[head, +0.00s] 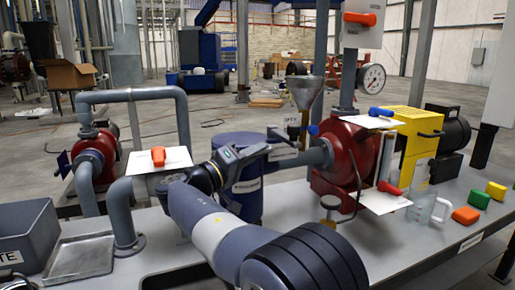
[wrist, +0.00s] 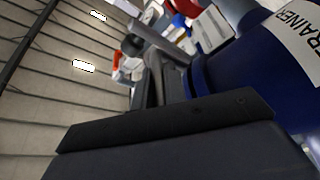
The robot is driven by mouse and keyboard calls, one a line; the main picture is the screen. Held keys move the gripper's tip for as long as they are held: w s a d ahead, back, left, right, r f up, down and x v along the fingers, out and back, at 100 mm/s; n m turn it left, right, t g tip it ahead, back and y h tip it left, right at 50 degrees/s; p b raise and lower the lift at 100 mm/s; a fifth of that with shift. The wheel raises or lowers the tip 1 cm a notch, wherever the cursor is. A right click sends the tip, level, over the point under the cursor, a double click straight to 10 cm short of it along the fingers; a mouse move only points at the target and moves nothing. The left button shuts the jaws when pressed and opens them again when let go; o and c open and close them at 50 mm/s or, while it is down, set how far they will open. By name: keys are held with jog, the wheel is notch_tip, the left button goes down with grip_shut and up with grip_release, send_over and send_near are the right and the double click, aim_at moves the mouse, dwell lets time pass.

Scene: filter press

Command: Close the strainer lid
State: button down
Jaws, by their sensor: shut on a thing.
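The strainer is a dark blue cylinder (head: 250,199) with a white label, standing on the grey bench in the middle of the head view. In the wrist view its blue body with the label (wrist: 301,36) fills the right side. The strainer lid (head: 238,139) shows as a blue round top, partly hidden by my gripper. My gripper (head: 250,152) reaches across the front of the strainer's upper part, with its tips near the rim. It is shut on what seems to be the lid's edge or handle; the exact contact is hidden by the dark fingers.
A grey bin (head: 30,240) and flat tray (head: 80,258) sit at lower left.

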jog(key=shift+f, duration=0.65)
jog(key=c, duration=1.5)
grip_release()
jog(key=shift+o, duration=0.2)
jog(key=shift+s+a, duration=0.1)
jog(key=shift+s+a, duration=0.25)
jog(key=shift+a, duration=0.05)
jog(key=p+v, duration=0.2)
jog(key=v, duration=0.8)
jog(key=shift+w, duration=0.1)
